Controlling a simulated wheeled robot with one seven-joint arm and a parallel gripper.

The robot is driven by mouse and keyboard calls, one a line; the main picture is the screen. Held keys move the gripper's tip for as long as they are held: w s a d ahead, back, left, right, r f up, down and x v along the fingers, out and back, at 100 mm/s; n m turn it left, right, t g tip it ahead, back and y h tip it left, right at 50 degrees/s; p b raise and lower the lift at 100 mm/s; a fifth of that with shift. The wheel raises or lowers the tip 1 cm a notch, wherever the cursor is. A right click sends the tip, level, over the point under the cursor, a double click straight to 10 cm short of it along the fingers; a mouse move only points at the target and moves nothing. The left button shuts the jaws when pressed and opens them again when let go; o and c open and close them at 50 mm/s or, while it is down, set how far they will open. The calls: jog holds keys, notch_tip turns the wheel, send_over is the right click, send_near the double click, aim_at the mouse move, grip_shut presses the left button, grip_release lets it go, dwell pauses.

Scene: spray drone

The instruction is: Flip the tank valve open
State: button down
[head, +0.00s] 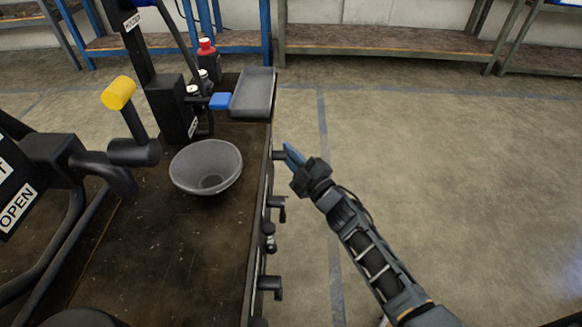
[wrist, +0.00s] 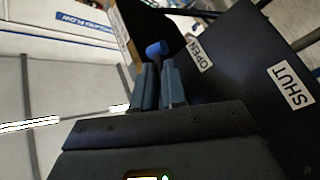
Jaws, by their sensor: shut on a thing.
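My gripper (head: 292,157) is at the right edge of the dark workbench (head: 215,245) in the head view. In the wrist view its two fingers (wrist: 159,72) are close together, shut on a small blue handle (wrist: 156,47) whose end shows at the fingertips. A dark panel beside it carries an OPEN label (wrist: 200,55) near the fingers and a SHUT label (wrist: 290,87) farther right. This blue handle appears to be the tank valve's. The rest of the valve is hidden by the fingers, and its exact angle cannot be told.
A grey bowl (head: 206,167), a grey tray (head: 253,92), a yellow-ended lever (head: 119,93) and a red-topped bottle (head: 207,50) are on or above the bench. Several dark fittings (head: 270,287) stick out along its right edge. The floor to the right is clear.

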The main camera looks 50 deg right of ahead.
jog(key=n+t+b, duration=0.1)
jog(key=b, duration=0.3)
jog(key=n+t+b, duration=0.2)
jog(key=b, duration=0.2)
jog(key=shift+w+d+r, duration=0.1)
jog(key=shift+w+r, duration=0.05)
jog(key=shift+r+n+t+y+b, duration=0.25)
jog(key=shift+n+t+y+b, duration=0.2)
jog(key=shift+b, duration=0.2)
jog(key=c, duration=1.2)
grip_release()
jog(key=shift+p+v, duration=0.5)
jog(key=shift+v, duration=3.4)
